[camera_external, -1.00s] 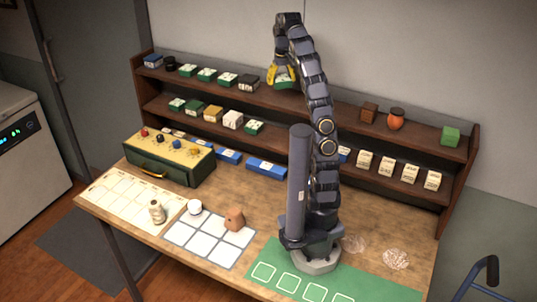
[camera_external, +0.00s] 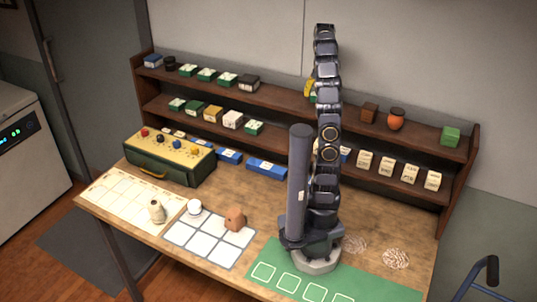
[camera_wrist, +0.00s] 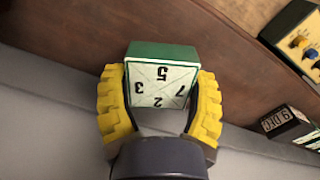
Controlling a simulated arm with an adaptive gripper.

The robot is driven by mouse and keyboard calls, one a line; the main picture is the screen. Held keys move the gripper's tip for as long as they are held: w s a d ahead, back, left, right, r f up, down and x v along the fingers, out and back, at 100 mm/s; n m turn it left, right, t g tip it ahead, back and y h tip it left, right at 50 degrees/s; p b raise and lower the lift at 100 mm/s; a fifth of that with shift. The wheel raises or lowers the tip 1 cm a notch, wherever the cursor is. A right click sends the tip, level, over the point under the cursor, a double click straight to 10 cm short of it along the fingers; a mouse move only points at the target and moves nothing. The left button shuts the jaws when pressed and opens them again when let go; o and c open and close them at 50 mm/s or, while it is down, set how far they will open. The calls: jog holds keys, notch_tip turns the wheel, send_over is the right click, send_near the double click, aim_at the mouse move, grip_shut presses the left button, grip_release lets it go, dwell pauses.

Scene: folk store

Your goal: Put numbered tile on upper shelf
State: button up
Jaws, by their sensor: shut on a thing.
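The numbered tile (camera_wrist: 161,84) is a green block with a white face marked 5, 7, 2 and 3. It sits between the yellow fingers of my gripper (camera_wrist: 160,100), which is shut on it. In the external view my gripper (camera_external: 309,90) is mostly hidden behind my arm; only a bit of yellow finger and a sliver of green tile (camera_external: 313,99) show. They are at the upper shelf (camera_external: 283,97), near its middle. Whether the tile touches the shelf cannot be told.
On the upper shelf, a dark box (camera_external: 249,83) and several green tiles stand to the left. A brown cube (camera_external: 369,112), an orange jar (camera_external: 396,120) and a green cube (camera_external: 450,136) stand to the right. The lower shelf holds several blocks.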

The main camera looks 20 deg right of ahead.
jog(key=shift+f, duration=1.3)
jog(key=shift+f, duration=0.1)
jog(key=o, duration=1.1)
jog(key=shift+r, duration=3.85)
jog(key=s+a+f+n, duration=0.1)
jog(key=s+a+f, duration=0.2)
jog(key=s, duration=0.4)
jog(key=s+a+f+n+g, duration=0.1)
jog(key=s+a+f+n, duration=0.1)
jog(key=s+a+f, duration=0.2)
jog(key=s+a+f+n, duration=0.1)
jog(key=s+a+f, duration=0.3)
jog(key=s+f, duration=0.3)
jog(key=shift+s+a+f+n+g, duration=0.1)
jog(key=shift+s+n+g, duration=0.05)
jog(key=shift+s, duration=0.6)
jog(key=shift+s+a+f+n+g, duration=0.1)
jog(key=shift+s+n+g, duration=0.05)
jog(key=shift+s, duration=0.6)
